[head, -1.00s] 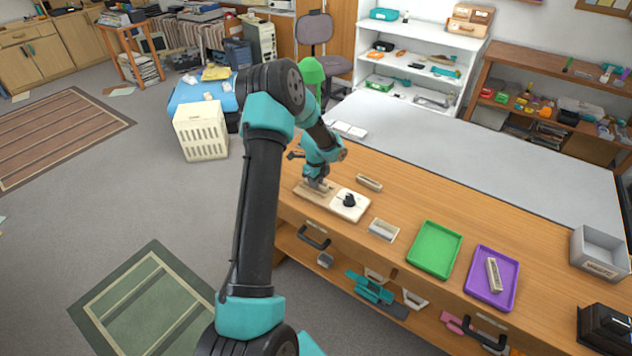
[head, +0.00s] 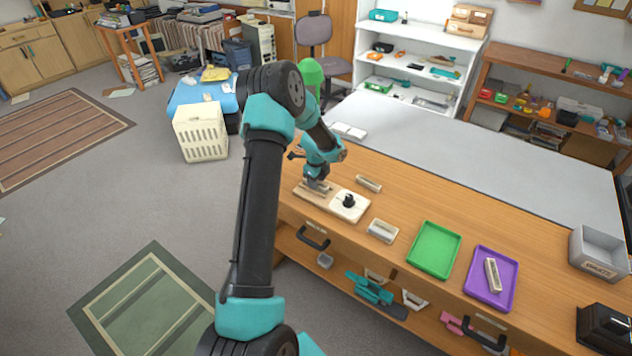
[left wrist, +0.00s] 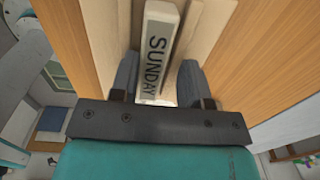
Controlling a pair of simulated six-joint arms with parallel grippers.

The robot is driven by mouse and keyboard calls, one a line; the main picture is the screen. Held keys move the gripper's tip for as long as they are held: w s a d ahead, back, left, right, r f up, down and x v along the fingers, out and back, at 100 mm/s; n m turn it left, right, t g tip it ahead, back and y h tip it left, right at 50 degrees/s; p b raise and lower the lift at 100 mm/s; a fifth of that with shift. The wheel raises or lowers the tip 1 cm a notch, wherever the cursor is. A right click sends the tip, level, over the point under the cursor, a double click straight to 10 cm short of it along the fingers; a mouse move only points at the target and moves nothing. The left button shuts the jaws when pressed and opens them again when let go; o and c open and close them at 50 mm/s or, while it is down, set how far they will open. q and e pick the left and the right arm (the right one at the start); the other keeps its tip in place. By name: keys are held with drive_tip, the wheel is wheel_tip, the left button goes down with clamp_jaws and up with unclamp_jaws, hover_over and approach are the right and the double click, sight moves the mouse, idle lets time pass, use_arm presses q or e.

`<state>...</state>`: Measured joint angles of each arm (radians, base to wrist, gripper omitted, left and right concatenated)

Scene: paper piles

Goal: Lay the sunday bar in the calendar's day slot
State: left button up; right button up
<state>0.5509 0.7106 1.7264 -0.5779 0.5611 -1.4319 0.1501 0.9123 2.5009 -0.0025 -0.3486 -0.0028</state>
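The calendar board (head: 327,207) lies near the left end of the wooden counter, with a cream part and a black knob (head: 348,201) on its right. The sunday bar (left wrist: 157,60), pale with dark SUNDAY lettering, lies lengthwise between pale strips of the board (left wrist: 207,30) in the left wrist view. Whether it is fully seated I cannot tell. My left gripper (head: 317,186) is low over the board's left part. In the left wrist view its fingers (left wrist: 158,82) stand on both sides of the bar, apparently with a small gap. My right gripper is not in view.
Another pale bar (head: 369,184) lies behind the board. A small pale box (head: 383,231), a green tray (head: 413,263) and a purple tray (head: 473,283) holding a bar (head: 493,274) stand to the right. A grey bin (head: 594,270) stands far right. The grey surface behind is mostly clear.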

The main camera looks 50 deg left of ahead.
use_arm(q)
drive_tip(key=shift+o, duration=0.8)
drive_tip(key=shift+s+d+f, duration=0.15)
drive_tip(key=shift+s+f, duration=0.15)
drive_tip(key=shift+f, duration=0.2)
drive_tip(key=shift+s+d+f, duration=0.15)
drive_tip(key=shift+s+f, duration=0.15)
drive_tip(key=shift+f, duration=0.15)
drive_tip(key=shift+g, duration=0.3)
wheel_tip(320, 180, up, 14)
drive_tip(key=shift+w+a+f, duration=0.2)
